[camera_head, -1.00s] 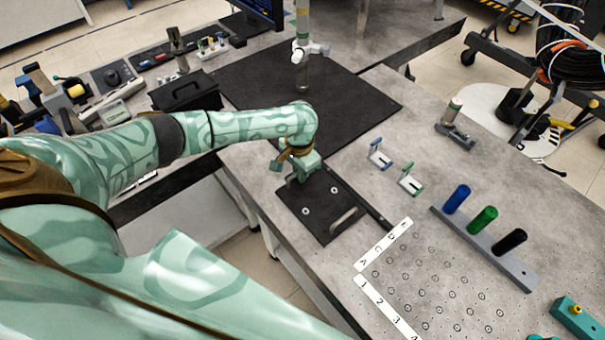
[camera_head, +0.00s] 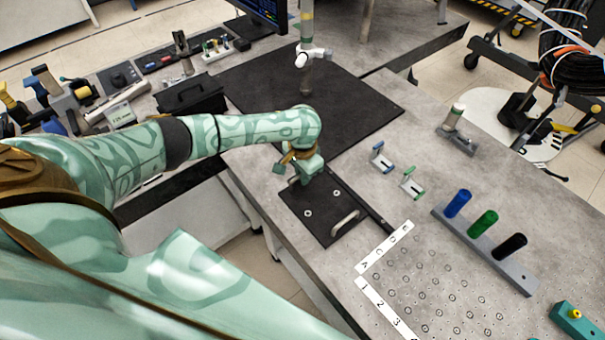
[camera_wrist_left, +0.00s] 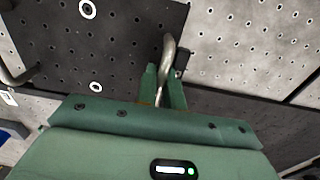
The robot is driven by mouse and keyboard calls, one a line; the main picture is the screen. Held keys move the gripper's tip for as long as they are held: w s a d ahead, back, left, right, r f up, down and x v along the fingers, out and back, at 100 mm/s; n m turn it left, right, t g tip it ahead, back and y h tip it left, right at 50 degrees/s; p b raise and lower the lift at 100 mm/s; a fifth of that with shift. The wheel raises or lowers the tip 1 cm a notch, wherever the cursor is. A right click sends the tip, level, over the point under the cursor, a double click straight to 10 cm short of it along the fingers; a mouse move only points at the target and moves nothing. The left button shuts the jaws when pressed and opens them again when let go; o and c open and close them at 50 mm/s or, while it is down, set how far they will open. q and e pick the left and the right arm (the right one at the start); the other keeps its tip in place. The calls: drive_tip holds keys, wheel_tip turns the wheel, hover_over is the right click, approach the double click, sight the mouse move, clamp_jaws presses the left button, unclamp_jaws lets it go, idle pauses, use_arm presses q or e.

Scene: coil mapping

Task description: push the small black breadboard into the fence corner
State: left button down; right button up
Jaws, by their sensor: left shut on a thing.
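The small black breadboard (camera_head: 318,222) lies flat on the grey bench near its front edge, with two white rings and a metal handle at its near right side. My left gripper (camera_head: 306,174) is over its far left side. In the left wrist view, my left gripper (camera_wrist_left: 163,88) is shut on a curved metal handle (camera_wrist_left: 168,48) of the breadboard (camera_wrist_left: 118,40). A dark fence bar (camera_head: 376,210) runs along the board's right side. I cannot tell whether they touch. The fence corner is not clear. My right gripper is not in view.
A large black board (camera_head: 310,95) lies behind. Blue and green clips (camera_head: 382,158) stand right of the fence. A rack (camera_head: 485,250) with blue, green and black cylinders stands farther right. A labelled hole grid (camera_head: 430,285) lies nearer. A black box (camera_head: 190,97) stands left.

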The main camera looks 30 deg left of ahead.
use_arm(q)
drive_tip(key=shift+w+a+r, duration=0.2)
drive_tip(key=shift+a+r, duration=0.05)
drive_tip(key=shift+a, duration=0.05)
drive_tip(key=c, duration=1.7)
unclamp_jaws()
drive_tip(key=shift+o, duration=1.3)
drive_tip(key=shift+w+a+f, duration=0.1)
drive_tip(key=shift+f, duration=0.1)
drive_tip(key=shift+d+r+p, duration=0.2)
drive_tip(key=shift+r+p, duration=0.2)
drive_tip(key=shift+p, duration=0.05)
wheel_tip(320, 180, up, 16)
drive_tip(key=p, duration=0.6)
drive_tip(key=shift+a+f, duration=0.15)
drive_tip(key=shift+f, duration=0.1)
